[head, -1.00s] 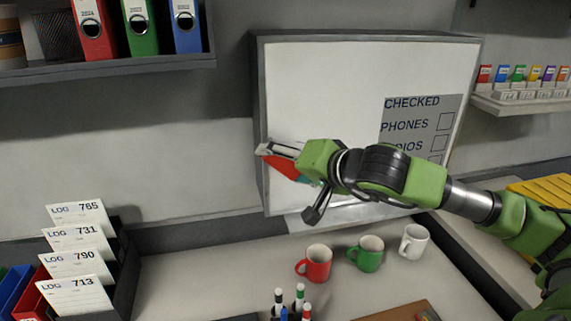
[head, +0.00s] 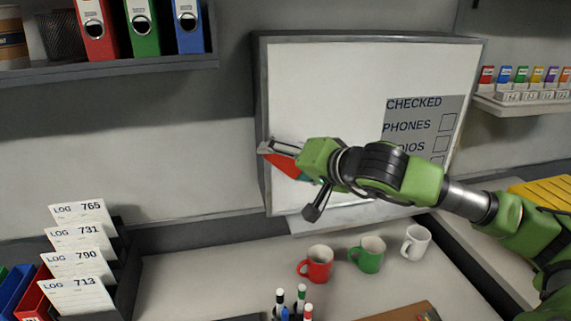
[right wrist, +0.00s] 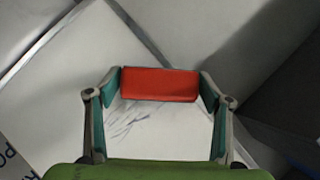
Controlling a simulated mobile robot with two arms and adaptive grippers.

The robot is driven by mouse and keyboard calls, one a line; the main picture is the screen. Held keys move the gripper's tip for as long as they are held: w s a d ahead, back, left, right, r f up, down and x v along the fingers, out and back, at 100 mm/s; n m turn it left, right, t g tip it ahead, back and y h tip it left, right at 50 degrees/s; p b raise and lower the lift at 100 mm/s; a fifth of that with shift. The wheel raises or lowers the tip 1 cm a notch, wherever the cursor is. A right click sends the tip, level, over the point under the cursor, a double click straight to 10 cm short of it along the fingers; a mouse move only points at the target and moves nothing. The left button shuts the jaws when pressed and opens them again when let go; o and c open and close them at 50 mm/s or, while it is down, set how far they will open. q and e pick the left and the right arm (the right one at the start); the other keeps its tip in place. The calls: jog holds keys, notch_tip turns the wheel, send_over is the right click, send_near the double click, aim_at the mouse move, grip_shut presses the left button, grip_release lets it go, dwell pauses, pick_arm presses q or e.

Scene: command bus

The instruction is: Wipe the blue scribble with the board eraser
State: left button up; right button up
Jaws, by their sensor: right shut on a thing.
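My right gripper (head: 290,178) is shut on the red board eraser (head: 283,165) at the lower left of the whiteboard (head: 330,85). In the right wrist view the eraser (right wrist: 160,85) lies crosswise between the two fingers. Thin blue-grey scribble strokes (right wrist: 126,122) show on the white board surface (right wrist: 75,85) between the fingers, on the near side of the eraser. In the head view the arm and gripper hide the scribble. I cannot tell whether the eraser touches the board. My left gripper is not in view.
A red mug (head: 317,265), a green mug (head: 368,255) and a white mug (head: 416,242) stand on the desk below the arm. Markers (head: 282,305) stand at the front. A log card rack (head: 120,265) is at the left. A grey checklist (head: 415,125) is on the board.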

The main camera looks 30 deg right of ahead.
jog(key=shift+w+d, duration=0.15)
jog(key=shift+w, duration=0.4)
